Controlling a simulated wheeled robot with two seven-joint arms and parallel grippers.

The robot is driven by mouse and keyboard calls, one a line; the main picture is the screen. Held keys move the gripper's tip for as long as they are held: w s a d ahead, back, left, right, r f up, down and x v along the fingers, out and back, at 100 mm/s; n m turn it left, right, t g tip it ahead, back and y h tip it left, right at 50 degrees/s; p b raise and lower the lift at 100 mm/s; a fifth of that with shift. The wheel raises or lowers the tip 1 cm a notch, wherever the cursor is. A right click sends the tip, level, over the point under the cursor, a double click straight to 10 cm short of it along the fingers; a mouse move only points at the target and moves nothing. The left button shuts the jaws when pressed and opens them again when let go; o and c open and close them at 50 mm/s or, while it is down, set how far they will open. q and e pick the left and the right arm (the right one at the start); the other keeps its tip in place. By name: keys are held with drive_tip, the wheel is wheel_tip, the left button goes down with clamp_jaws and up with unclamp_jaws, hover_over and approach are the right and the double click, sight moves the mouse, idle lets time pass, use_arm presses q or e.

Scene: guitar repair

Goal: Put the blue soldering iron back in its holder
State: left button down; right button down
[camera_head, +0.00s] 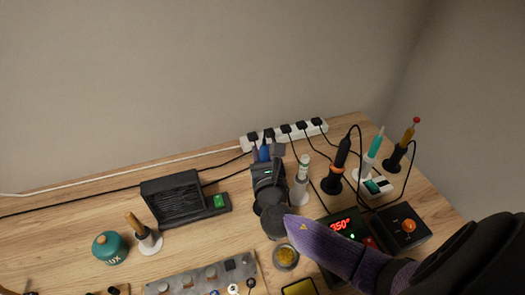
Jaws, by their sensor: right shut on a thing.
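My right gripper (266,157) points away toward the wall, in the back middle of the table. It is shut on a blue object (264,153), which looks like the blue soldering iron's handle. Only a short blue part shows between the fingers; the rest, with its tip, is hidden by the gripper. I cannot tell whether it touches the table. No empty holder is clearly visible. A white upright stand (300,190) is just right of my gripper, with a pale green-banded piece in it. My left gripper is not in view.
A power strip (312,131) runs behind. A black fan box (172,197) is left, a 350° station (343,225) under my forearm.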

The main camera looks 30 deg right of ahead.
drive_tip(key=shift+f, duration=0.1)
drive_tip(key=shift+f+b, duration=1.15)
drive_tip(key=shift+f, duration=0.15)
drive_tip(key=shift+f+b, duration=0.7)
drive_tip(key=shift+f, duration=0.15)
unclamp_jaws()
idle(0.4)
wheel_tip(320, 180, up, 11)
drive_tip(key=p, duration=1.1)
